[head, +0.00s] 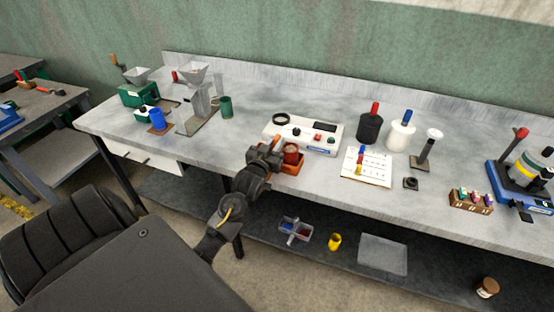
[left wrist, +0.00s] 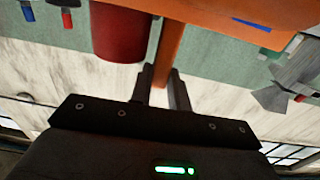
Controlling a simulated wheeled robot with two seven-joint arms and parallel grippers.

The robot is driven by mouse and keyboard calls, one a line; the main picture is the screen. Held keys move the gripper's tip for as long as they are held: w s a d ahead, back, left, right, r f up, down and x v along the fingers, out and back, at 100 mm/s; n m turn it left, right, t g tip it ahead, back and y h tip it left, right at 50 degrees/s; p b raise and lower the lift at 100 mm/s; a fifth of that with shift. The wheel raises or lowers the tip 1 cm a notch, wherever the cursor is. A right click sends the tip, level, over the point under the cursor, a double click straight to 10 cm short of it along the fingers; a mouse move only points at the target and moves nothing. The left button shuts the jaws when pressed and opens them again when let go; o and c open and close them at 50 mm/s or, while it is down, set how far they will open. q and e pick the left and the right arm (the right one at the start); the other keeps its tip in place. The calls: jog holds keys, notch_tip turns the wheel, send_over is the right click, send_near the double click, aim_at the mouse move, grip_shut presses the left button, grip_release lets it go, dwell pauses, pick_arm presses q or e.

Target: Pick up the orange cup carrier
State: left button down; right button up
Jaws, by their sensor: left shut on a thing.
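The orange cup carrier (head: 296,168) is at the front edge of the workbench, in front of the white control box. A dark red cup (head: 291,154) sits in it. My left gripper (head: 270,150) reaches in from the lower left and is at the carrier's left side. In the left wrist view the gripper's fingers (left wrist: 163,85) are shut on an orange upright part of the carrier (left wrist: 225,12), with the red cup (left wrist: 120,35) beside it. Whether the carrier touches the bench is hard to tell. My right gripper is not in view.
The white control box (head: 312,135) stands close behind the carrier. A white board with coloured pieces (head: 366,167) lies to the right.

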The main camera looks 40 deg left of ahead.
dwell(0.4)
pick_arm(q)
jog(key=shift+r+b, duration=0.35)
jog(key=shift+r, duration=0.4)
jog(key=s+a+r, duration=0.3)
jog(key=s+r, duration=0.2)
jog(key=s, duration=0.1)
jog(key=s+a+r+b, duration=0.1)
jog(key=s+a+r, duration=0.2)
jog(key=s+r, duration=0.3)
jog(key=shift+s+a+r, duration=0.2)
jog(key=shift+a+r, duration=0.05)
